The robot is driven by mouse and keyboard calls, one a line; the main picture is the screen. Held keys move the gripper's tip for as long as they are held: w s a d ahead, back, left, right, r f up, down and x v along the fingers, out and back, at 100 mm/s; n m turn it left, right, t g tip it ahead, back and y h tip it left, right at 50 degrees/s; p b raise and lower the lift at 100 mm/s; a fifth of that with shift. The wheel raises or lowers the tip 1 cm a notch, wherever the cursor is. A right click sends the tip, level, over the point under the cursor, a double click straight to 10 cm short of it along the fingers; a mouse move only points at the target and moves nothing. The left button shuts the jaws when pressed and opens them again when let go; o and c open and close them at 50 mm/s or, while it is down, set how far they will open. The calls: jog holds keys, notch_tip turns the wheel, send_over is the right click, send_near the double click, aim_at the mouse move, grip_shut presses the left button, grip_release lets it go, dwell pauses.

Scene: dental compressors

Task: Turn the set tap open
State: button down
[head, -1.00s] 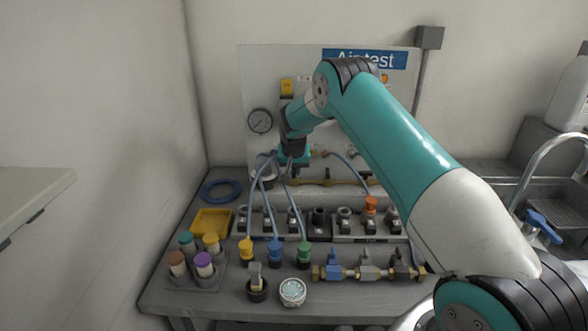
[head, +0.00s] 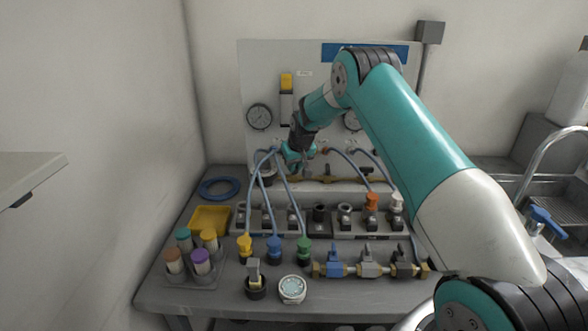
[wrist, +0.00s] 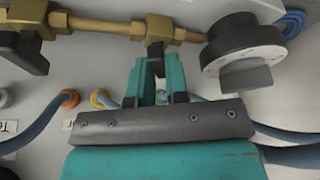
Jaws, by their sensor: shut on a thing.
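My gripper (wrist: 158,72) has teal fingers, shut on the small black handle of a tap (wrist: 156,56) in the wrist view. The handle sits on a brass valve body (wrist: 159,27) in a brass pipe line (wrist: 97,24), and points toward the gripper, crosswise to the pipe. The fingers cover the handle's end. In the head view my gripper (head: 298,158) is low in front of the test panel (head: 262,85), and the held tap is hidden behind it. The brass line (head: 350,181) shows to its right.
A second black tap handle (wrist: 24,52) and a round black fitting (wrist: 240,48) flank the held tap. Blue hoses (head: 284,185) hang close by the gripper. Fittings, a yellow tray (head: 210,220) and a row of valves (head: 368,269) crowd the bench in front.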

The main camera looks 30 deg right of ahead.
jog(key=n, duration=0.1)
jog(key=n+y+b, duration=0.1)
jog(key=n, duration=0.1)
jog(key=shift+d+n, duration=0.2)
jog(key=shift+n, duration=0.1)
jog(key=n+y, duration=0.1)
jog(key=n, duration=0.2)
jog(key=shift+d+n+g+y+b, duration=0.1)
jog(key=shift+n+g+y+b, duration=0.2)
jog(key=shift+g+y+b, duration=0.1)
jog(key=n+y+p, duration=0.1)
jog(key=n, duration=0.2)
jog(key=shift+w+r+n+g+p, duration=0.1)
jog(key=shift+n+g+p, duration=0.2)
jog(key=shift+n+g, duration=0.1)
jog(key=shift+d+n+p, duration=0.1)
jog(key=shift+n+p, duration=0.4)
jog(key=shift+n, duration=0.2)
jog(key=shift+g, duration=0.3)
jog(key=c, duration=1.1)
grip_release()
